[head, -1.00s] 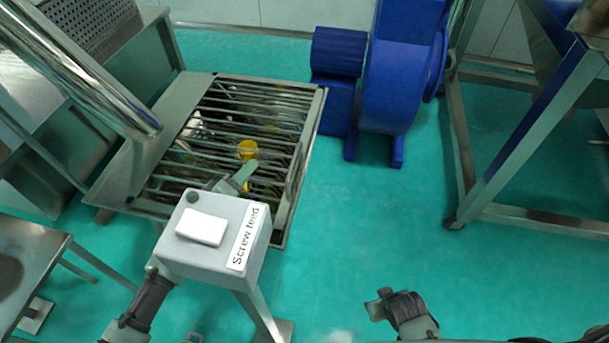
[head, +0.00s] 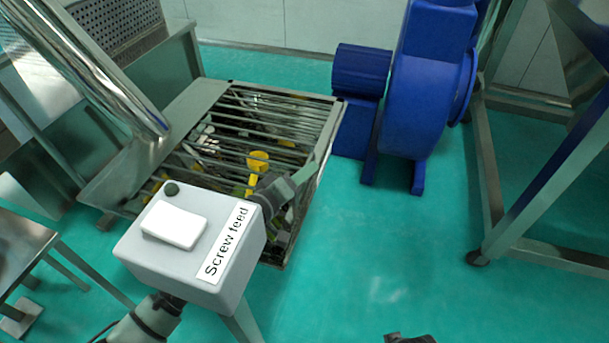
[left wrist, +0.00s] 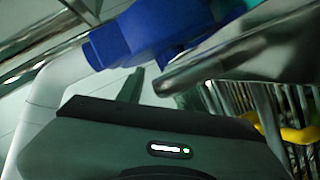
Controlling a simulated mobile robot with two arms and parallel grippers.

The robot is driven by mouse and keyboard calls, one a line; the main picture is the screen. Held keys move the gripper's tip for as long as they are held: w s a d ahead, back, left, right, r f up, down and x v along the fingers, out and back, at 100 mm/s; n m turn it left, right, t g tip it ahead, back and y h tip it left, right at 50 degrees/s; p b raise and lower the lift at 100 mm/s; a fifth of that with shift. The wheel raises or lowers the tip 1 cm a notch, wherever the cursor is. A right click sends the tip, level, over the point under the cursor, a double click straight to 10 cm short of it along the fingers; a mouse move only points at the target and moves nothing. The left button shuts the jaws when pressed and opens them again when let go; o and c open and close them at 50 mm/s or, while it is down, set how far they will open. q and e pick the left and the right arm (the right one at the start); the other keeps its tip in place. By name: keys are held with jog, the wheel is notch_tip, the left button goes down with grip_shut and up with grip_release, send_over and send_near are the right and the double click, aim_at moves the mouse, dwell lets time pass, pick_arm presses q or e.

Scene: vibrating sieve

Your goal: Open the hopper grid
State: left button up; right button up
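The hopper grid (head: 275,112), a frame of parallel metal bars, lies over the hopper in the left half of the head view. Yellow pieces (head: 258,162) show between its bars. My left gripper (head: 312,165) is at the grid's right-hand side, partly hidden by the screw feed box. In the left wrist view one dark finger (left wrist: 131,86) stands close beside a shiny metal bar (left wrist: 215,65); I cannot tell whether they touch. The other finger is not clear. Only a dark bit of my right gripper (head: 409,338) shows at the bottom edge.
The grey screw feed box (head: 190,240) stands in front of the grid, close to my left arm. A blue motor unit (head: 425,90) stands behind to the right, and a metal frame (head: 490,190) at far right. Green floor between them is clear.

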pick_arm(q)
jog(key=shift+w+d, duration=0.2)
jog(key=shift+w, duration=0.1)
grip_shut()
dwell(1.3)
